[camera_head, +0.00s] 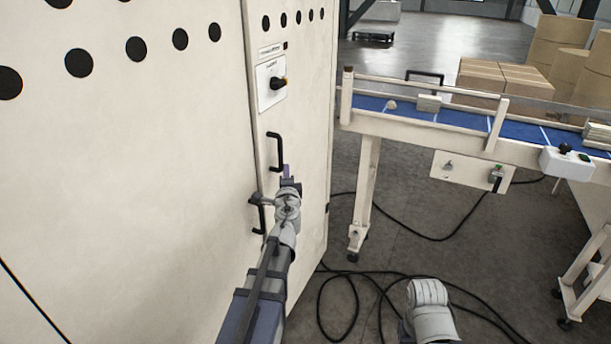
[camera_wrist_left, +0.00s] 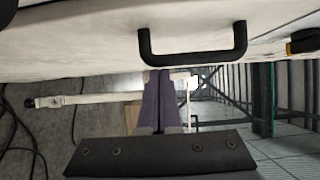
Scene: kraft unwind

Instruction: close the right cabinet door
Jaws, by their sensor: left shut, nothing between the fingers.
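The right cabinet door (camera_head: 302,100) is a tall cream panel with a row of black holes, a label and a black knob. A thin dark seam separates it from the wide left panel (camera_head: 130,180); I cannot tell whether it sits fully flush. Its black handle (camera_head: 275,152) also shows in the left wrist view (camera_wrist_left: 193,57). My left gripper (camera_head: 287,172) is shut and empty, just beside the handle's lower end. Its purple fingers (camera_wrist_left: 158,76) point toward the door face in the left wrist view, close to the handle; contact is unclear. My right gripper is out of view.
A lower black handle (camera_head: 258,217) is partly hidden by my left wrist. A conveyor with a blue belt (camera_head: 465,119) stands to the right, with cartons (camera_head: 502,80) behind it. Black cables (camera_head: 345,280) lie on the floor between cabinet and conveyor.

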